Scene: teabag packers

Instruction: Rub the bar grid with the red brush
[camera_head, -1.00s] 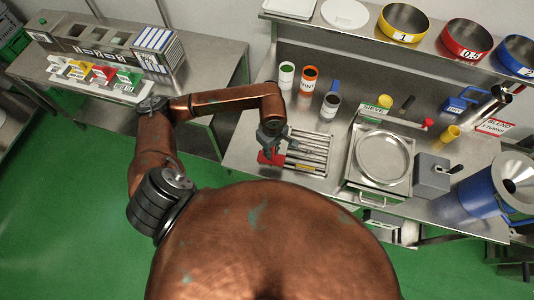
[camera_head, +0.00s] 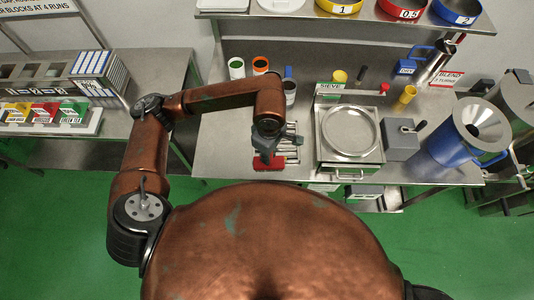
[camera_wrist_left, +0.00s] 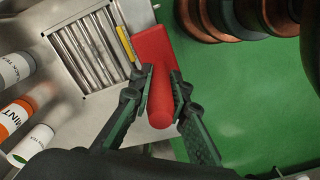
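The red brush (camera_head: 269,163) is at the front edge of the steel table, by the front left of the bar grid (camera_head: 293,142). In the left wrist view the brush (camera_wrist_left: 152,46) lies beside the bar grid (camera_wrist_left: 85,48), close to its yellow label. My left gripper (camera_head: 268,150) points down at the brush. In the left wrist view its fingers (camera_wrist_left: 162,80) flank the red handle and appear shut on it. Whether the brush touches the table is unclear. The gripper hides part of the grid in the head view. My right gripper is not in view.
A sieve tray (camera_head: 350,130) stands right of the grid, with a grey box (camera_head: 400,140) beside it. A blue-bodied hopper (camera_head: 455,142) is at the right. The table left of the grid is clear.

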